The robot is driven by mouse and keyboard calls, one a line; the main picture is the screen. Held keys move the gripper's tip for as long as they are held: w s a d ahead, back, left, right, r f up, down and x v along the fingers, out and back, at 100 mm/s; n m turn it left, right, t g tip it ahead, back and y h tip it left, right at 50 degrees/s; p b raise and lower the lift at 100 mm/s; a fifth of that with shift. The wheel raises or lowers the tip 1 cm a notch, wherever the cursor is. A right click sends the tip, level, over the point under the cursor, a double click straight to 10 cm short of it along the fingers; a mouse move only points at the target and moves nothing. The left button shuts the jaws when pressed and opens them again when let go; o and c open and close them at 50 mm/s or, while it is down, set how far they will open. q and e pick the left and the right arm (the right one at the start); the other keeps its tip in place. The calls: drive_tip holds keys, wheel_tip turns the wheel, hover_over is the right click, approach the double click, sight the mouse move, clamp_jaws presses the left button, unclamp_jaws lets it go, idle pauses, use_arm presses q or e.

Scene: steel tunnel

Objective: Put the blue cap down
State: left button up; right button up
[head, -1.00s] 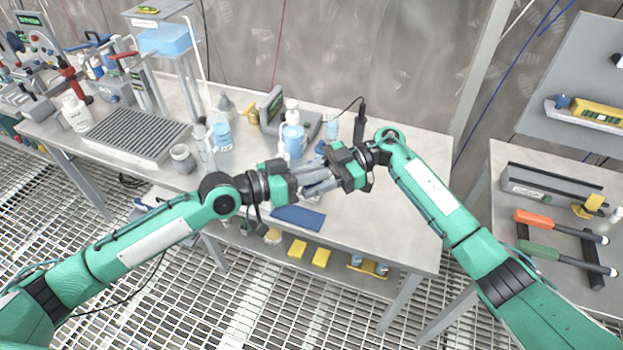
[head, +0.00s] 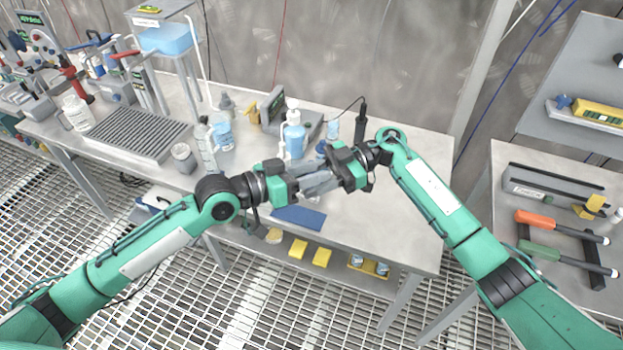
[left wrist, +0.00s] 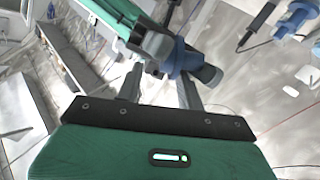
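The blue cap (left wrist: 180,60) shows in the left wrist view between two dark grey ends on the side of my right arm, just beyond my left fingertips. It appears to be gripped by my right gripper (head: 325,178). My left gripper (head: 308,184) faces my right one at close range above the table, and their fingers overlap in the head view. In the left wrist view my left fingers (left wrist: 160,78) stand apart, with a gap between them. Whether they touch the cap cannot be told. The grippers hide most of the cap in the head view.
The steel table (head: 390,210) is clear at its front right. A blue pump bottle (head: 293,138) and a black upright device (head: 361,122) stand behind the grippers. A blue mat (head: 299,217) lies at the front edge. A ribbed grey tray (head: 133,135) is at the left.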

use_arm(q)
drive_tip(key=s+a+r+n+t+y, duration=0.3)
drive_tip(key=s+a+r+n+t, duration=0.1)
drive_tip(key=r, duration=0.1)
drive_tip(key=s+a+f+n+t+y, duration=0.45)
drive_tip(key=a+f+n+y, duration=0.35)
drive_tip(key=a+f+y, duration=0.5)
wheel_tip(320, 180, down, 19)
drive_tip(key=m+g+h, duration=0.2)
drive_tip(key=g+h, duration=0.1)
drive_tip(key=g, duration=0.1)
drive_tip(key=s+f+m+g, duration=0.15)
drive_tip(key=s+f, duration=0.25)
drive_tip(key=f, duration=0.7)
drive_tip(key=s+f+m+g, duration=0.1)
drive_tip(key=s+f+g, duration=0.25)
drive_tip(key=f, duration=0.75)
drive_tip(key=s+a+f+g, duration=0.2)
drive_tip(key=s+f, duration=0.5)
drive_tip(key=s, duration=0.3)
drive_tip(key=s+a+f+m+g, duration=0.1)
drive_tip(key=s+a+f+g, duration=0.1)
drive_tip(key=s+f, duration=0.5)
drive_tip(key=s+a+f+m+g+y, duration=0.1)
drive_tip(key=s+a+f+g, duration=0.1)
drive_tip(key=s+f, duration=0.5)
drive_tip(key=s, duration=0.6)
drive_tip(key=shift+s+a+f+g, duration=0.15)
drive_tip(key=shift+s+g, duration=0.05)
drive_tip(key=shift+g, duration=0.15)
